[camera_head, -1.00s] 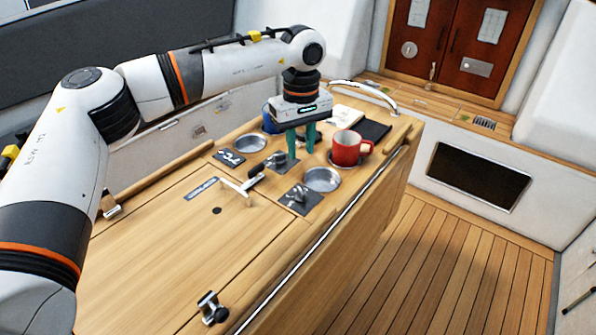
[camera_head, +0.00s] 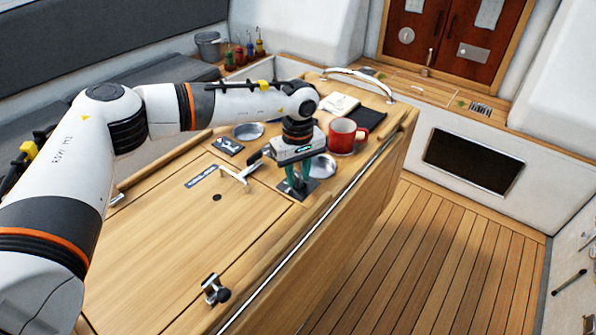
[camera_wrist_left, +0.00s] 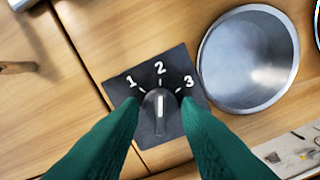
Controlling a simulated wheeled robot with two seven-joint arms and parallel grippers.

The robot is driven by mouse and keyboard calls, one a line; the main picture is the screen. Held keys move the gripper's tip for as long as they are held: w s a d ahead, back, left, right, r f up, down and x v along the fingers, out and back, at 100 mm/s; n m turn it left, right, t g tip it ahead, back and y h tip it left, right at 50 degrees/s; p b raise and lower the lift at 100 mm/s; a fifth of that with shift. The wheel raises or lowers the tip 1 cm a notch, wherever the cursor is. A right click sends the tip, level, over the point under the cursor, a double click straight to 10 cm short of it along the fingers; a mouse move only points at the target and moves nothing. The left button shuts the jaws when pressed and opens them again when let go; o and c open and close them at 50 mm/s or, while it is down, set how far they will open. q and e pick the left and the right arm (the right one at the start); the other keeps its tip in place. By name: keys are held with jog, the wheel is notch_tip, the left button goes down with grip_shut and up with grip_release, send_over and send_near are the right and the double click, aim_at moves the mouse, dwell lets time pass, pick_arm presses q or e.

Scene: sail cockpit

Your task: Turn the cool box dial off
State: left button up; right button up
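The cool box dial (camera_wrist_left: 160,108) is a dark knob on a square black plate (camera_wrist_left: 120,90) marked 1, 2 and 3. Its white pointer line aims at the 2. In the head view the plate (camera_head: 312,186) shows beneath my left gripper (camera_head: 298,188), which hides the knob. In the wrist view the green fingers of my left gripper (camera_wrist_left: 160,112) stand on either side of the knob, spread wider than it, with small gaps showing. The lower part of the plate is partly hidden by the fingers. My right gripper is out of view.
A round metal recess (camera_wrist_left: 250,60) lies close right of the plate. A red mug (camera_head: 345,137) stands behind the gripper. A T-shaped handle (camera_head: 240,174) lies to the left, with another black plate (camera_head: 228,145) beyond. The front wooden top (camera_head: 150,260) is mostly clear.

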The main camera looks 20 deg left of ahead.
pick_arm(q)
jog(key=c, duration=0.5)
grip_shut()
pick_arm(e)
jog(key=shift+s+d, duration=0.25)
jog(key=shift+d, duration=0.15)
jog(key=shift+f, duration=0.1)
